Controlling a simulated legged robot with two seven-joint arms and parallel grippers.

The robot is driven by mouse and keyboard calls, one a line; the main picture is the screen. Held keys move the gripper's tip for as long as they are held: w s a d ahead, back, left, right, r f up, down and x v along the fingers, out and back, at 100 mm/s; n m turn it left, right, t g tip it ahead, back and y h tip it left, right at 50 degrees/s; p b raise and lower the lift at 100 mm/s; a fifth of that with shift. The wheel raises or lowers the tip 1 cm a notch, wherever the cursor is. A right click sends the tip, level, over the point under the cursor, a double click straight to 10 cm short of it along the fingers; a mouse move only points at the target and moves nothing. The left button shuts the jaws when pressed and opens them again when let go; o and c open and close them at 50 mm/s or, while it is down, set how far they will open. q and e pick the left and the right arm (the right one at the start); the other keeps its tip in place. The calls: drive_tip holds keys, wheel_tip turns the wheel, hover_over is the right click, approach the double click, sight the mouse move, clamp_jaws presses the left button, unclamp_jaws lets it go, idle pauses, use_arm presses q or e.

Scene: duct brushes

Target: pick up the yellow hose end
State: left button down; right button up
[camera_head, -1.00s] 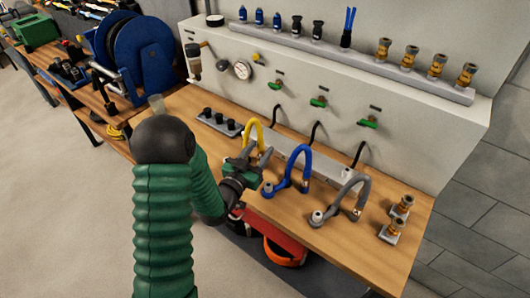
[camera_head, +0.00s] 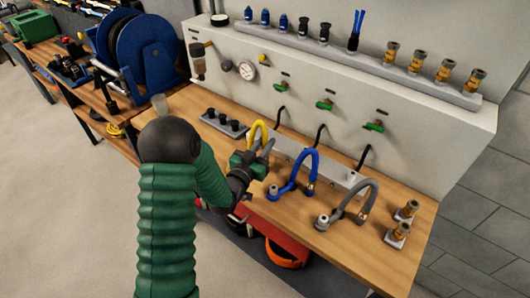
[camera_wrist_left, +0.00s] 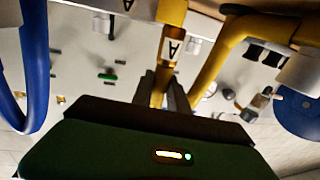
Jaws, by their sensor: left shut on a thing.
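The yellow hose (camera_head: 254,132) arches up from the workbench at the left of the hose row. My left gripper (camera_head: 266,150) is at its near side, and its fingers are shut on the yellow hose end. In the left wrist view, the yellow hose end (camera_wrist_left: 169,48), with a label marked "A", sits between the fingertips (camera_wrist_left: 166,90). The hose's other limb (camera_wrist_left: 222,48) curves away to the right. In the head view my gripper hides part of the hose and its base. My right gripper is not in view.
A blue hose (camera_head: 314,162) stands close on the right of my gripper, and a grey hose (camera_head: 372,192) is further right. A block with black fittings (camera_head: 224,124) lies to the left. Green valves (camera_head: 326,104) line the panel behind. Bare wood (camera_head: 185,103) shows at the bench's left.

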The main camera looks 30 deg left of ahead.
use_arm(q)
drive_tip(key=shift+d, duration=0.15)
drive_tip(key=shift+r, duration=0.3)
wheel_tip(320, 180, up, 2)
drive_tip(key=shift+r, duration=0.2)
drive_tip(key=s+a+r, duration=0.1)
drive_tip(key=s+a, duration=0.2)
drive_tip(key=s, duration=0.4)
drive_tip(key=s+a+r, duration=0.1)
drive_tip(key=s+a, duration=0.2)
drive_tip(key=s, duration=0.4)
wheel_tip(320, 180, up, 2)
drive_tip(key=p, duration=1.6)
hover_over(266, 143)
drive_tip(key=s+d, duration=0.1)
drive_tip(key=shift+m+h, duration=0.3)
drive_tip(key=shift+a+f+b, duration=0.1)
drive_tip(key=shift+f+b, duration=2.05)
drive_tip(key=shift+f, duration=0.65)
drive_tip(key=shift+s+b, duration=0.1)
drive_tip(key=shift+b, duration=0.25)
drive_tip(key=shift+f+b, duration=0.6)
drive_tip(key=shift+f, duration=0.05)
